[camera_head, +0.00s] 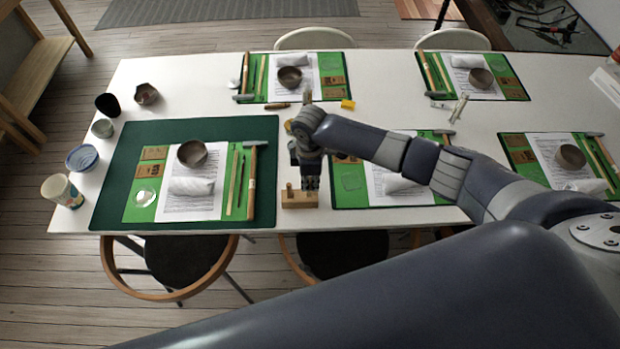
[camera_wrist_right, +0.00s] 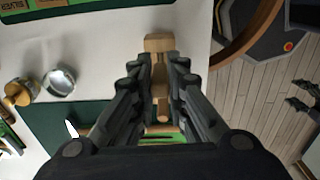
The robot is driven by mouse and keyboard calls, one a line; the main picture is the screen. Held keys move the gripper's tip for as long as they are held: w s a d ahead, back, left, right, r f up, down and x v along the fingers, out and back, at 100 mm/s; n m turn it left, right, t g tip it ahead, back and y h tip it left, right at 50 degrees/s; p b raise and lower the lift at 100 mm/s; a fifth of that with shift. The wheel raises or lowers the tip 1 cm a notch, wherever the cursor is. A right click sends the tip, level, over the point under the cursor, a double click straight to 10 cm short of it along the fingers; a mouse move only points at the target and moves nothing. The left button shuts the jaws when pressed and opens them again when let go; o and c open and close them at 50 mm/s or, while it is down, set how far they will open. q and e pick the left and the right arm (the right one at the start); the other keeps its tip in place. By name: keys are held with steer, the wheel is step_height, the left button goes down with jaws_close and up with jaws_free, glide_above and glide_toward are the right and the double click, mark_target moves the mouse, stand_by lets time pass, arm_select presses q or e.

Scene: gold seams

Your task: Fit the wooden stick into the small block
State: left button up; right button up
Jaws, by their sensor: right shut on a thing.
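The small wooden block (camera_head: 299,200) sits on the white table near its front edge, just right of the big dark green mat, with a short peg (camera_head: 289,187) standing at its left end. It also shows in the right wrist view (camera_wrist_right: 159,43), beyond my fingertips. My right gripper (camera_head: 310,181) points down directly over the block's right part. In the wrist view its fingers close around a narrow wooden piece, apparently the wooden stick (camera_wrist_right: 160,75). The fingers hide its lower end, so I cannot tell whether it is in the block.
The big green mat (camera_head: 110,200) with bowl, paper and tools lies to the left. Another work mat (camera_head: 350,203) lies close on the right. A yellow block (camera_head: 347,104) lies behind my wrist. Chairs stand along the front edge.

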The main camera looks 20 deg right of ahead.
steer(key=shift+f, duration=0.5)
stand_by(0.8)
steer(key=o, duration=0.8)
steer(key=shift+r+p, duration=2.25)
steer(key=shift+r, duration=0.25)
